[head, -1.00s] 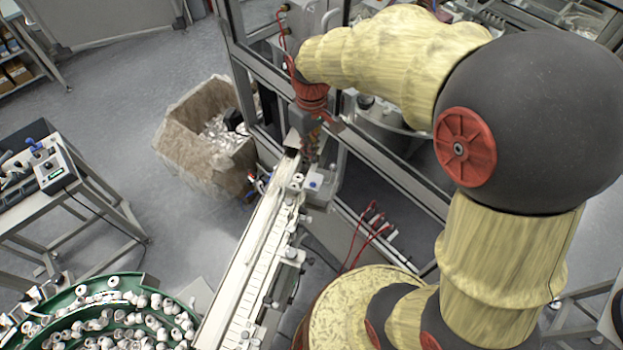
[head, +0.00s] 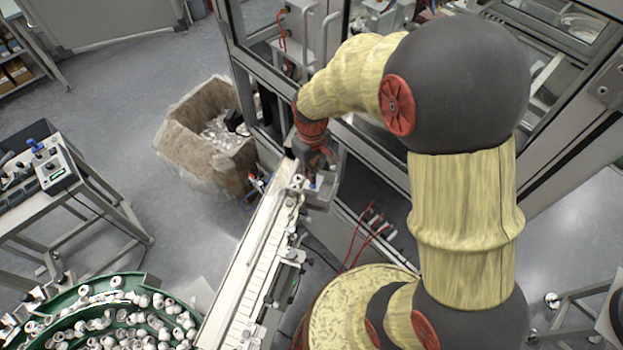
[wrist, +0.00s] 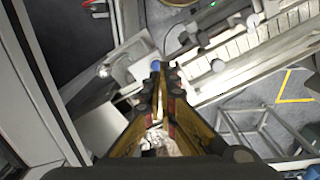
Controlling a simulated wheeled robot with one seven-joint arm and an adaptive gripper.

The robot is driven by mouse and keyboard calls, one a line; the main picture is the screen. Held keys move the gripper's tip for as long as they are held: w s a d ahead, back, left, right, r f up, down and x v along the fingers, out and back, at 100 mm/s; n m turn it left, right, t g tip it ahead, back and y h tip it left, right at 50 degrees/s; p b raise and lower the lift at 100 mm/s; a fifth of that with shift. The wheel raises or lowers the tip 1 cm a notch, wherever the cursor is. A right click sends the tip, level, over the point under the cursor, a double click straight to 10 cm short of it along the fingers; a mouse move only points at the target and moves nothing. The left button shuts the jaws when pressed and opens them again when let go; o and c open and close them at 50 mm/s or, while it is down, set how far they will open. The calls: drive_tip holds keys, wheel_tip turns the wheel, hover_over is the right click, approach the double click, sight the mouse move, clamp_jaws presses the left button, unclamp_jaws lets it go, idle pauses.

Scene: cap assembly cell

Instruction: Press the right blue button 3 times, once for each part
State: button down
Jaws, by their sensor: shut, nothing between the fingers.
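A blue button (wrist: 156,65) shows at the fingertips in the wrist view, on a light metal housing (wrist: 128,66). In the head view a bit of its blue (head: 312,183) shows beside the conveyor, mostly covered by my gripper. My gripper (wrist: 161,70) points down with its fingers shut and nothing between them. The tips overlap the button's near edge in the wrist view; I cannot tell whether they touch it. In the head view my gripper (head: 313,172) is low over the housing.
A conveyor (head: 250,270) runs alongside the housing. A framed machine (head: 240,60) stands behind. A green bowl of white caps (head: 120,320) is at the lower left. A lined bin (head: 195,125) and a cart with a control box (head: 55,170) stand farther left.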

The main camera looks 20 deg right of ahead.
sight(311, 186)
drive_tip(key=shift+f+p, duration=0.3)
drive_tip(key=shift+f, duration=1.8)
